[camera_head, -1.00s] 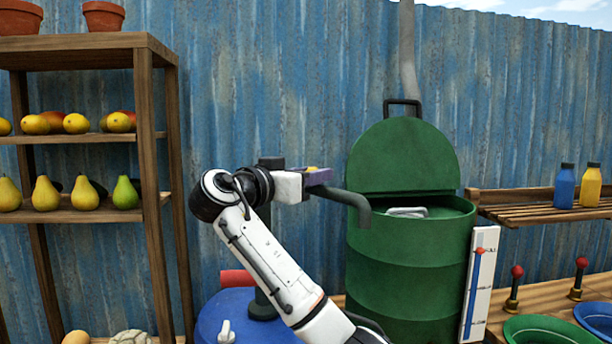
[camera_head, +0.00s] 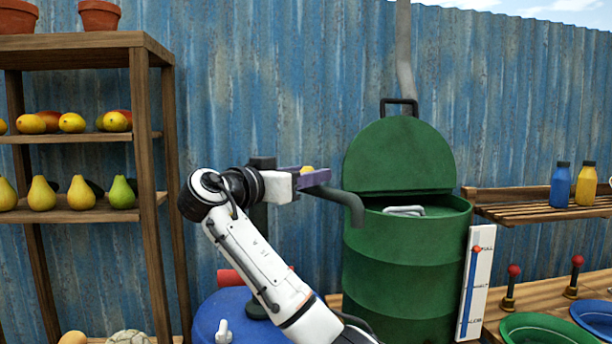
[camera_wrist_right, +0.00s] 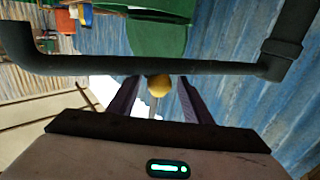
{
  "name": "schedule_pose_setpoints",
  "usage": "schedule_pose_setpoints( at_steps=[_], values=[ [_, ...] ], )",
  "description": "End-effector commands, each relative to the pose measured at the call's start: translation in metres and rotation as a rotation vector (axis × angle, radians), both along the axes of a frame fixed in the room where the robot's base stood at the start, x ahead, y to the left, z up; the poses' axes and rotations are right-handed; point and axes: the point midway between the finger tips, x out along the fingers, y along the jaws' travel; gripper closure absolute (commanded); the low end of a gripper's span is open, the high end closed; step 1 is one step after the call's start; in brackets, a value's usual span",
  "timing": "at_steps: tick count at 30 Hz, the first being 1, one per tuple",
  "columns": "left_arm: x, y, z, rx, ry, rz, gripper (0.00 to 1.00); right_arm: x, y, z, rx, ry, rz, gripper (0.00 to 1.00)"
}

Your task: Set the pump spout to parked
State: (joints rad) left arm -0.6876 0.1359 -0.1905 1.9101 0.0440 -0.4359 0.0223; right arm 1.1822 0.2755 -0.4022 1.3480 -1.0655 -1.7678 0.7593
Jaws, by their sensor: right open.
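The pump's dark grey spout (camera_head: 345,199) reaches right from its upright post (camera_head: 262,218) and bends down at its end, in front of the green drum. It also crosses the top of the right wrist view (camera_wrist_right: 150,66). A yellow knob (camera_head: 307,169) shows by the spout. In the right wrist view the knob (camera_wrist_right: 158,85) lies between the two purple fingers, with gaps on both sides. My right gripper (camera_head: 316,178) is open at the spout; whether it touches the spout is unclear. My left gripper is not in view.
The green drum (camera_head: 405,265) with raised lid stands right of the spout. A blue barrel (camera_head: 245,315) is below the post. A wooden shelf (camera_head: 150,180) with fruit stands left. A gauge board (camera_head: 477,280) and bottles (camera_head: 562,188) are at the right.

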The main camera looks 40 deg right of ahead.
Motion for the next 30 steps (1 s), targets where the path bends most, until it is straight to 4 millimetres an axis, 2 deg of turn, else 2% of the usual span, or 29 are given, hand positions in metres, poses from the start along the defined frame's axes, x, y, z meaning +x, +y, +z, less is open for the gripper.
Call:
schedule_pose_setpoints(
  at_steps=[5, 12, 16, 21, 30],
  values=[
    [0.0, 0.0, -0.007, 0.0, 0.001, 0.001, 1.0, -0.003, 0.022, -0.002, 0.001, -0.001, 0.005, 0.55],
    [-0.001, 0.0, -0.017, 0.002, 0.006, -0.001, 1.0, -0.011, 0.07, -0.002, 0.001, -0.001, 0.006, 0.55],
    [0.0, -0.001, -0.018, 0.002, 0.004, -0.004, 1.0, -0.014, 0.088, -0.001, 0.001, 0.0, 0.004, 0.55],
    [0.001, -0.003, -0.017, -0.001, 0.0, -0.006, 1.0, -0.017, 0.1, -0.001, 0.001, 0.0, 0.002, 0.55],
    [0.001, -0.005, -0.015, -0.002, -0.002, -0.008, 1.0, -0.017, 0.101, 0.0, 0.0, 0.0, 0.001, 0.55]
  ],
)
